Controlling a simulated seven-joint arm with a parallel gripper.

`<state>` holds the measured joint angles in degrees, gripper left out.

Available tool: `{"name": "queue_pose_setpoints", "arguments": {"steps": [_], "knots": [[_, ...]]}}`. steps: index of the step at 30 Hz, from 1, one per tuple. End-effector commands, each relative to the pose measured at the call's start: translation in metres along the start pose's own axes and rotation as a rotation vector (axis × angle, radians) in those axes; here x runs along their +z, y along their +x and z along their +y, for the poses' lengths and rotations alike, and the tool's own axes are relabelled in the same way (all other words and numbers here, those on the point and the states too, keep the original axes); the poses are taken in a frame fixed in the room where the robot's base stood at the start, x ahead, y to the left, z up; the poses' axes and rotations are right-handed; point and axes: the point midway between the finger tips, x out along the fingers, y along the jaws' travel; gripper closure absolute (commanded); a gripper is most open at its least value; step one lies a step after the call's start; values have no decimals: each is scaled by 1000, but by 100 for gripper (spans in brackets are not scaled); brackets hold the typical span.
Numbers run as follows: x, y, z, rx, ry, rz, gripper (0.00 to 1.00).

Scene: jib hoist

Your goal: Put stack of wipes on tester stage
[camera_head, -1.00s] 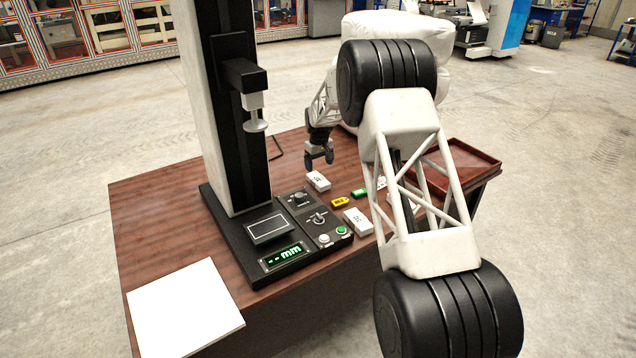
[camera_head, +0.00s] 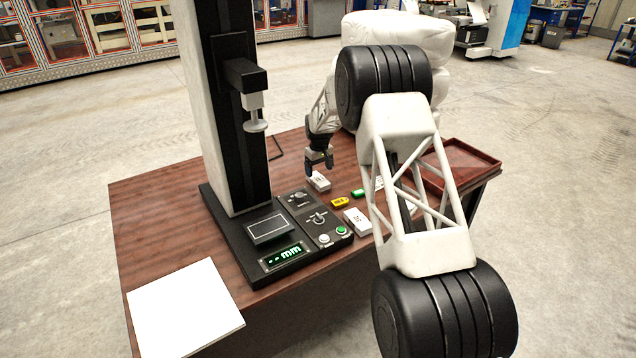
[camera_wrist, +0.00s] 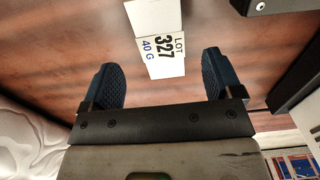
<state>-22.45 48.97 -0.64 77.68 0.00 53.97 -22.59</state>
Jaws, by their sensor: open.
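A white block (camera_head: 318,182) with dark print lies on the brown table right below my gripper (camera_head: 319,163). In the wrist view its label reads "LOT 327 40 G" (camera_wrist: 160,52), and it lies ahead of and between the fingertips. My gripper (camera_wrist: 160,82) is open and empty, with its two dark blue fingers apart. A second white printed block (camera_head: 357,221) lies nearer the control panel. I cannot tell for certain which block is the stack of wipes. The tester stage appears to be the small grey plate (camera_head: 268,229) on the black tester base, below the round probe (camera_head: 255,125).
A yellow piece (camera_head: 340,202) and a green piece (camera_head: 358,193) lie between the white blocks. The tester column (camera_head: 235,110) stands left of my gripper. A red-brown tray (camera_head: 470,160) is at the right. A white sheet (camera_head: 185,308) covers the table's front left corner.

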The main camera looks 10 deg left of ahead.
Motion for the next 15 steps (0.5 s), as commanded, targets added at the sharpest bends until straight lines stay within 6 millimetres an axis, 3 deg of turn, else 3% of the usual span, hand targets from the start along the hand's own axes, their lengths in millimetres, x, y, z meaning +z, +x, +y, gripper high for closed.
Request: {"name": "queue_pose_setpoints", "arguments": {"steps": [5, 15], "knots": [[0, 6, 0, 0, 0, -1, 15], [0, 39, -2, 0, 0, -1, 15]]}}
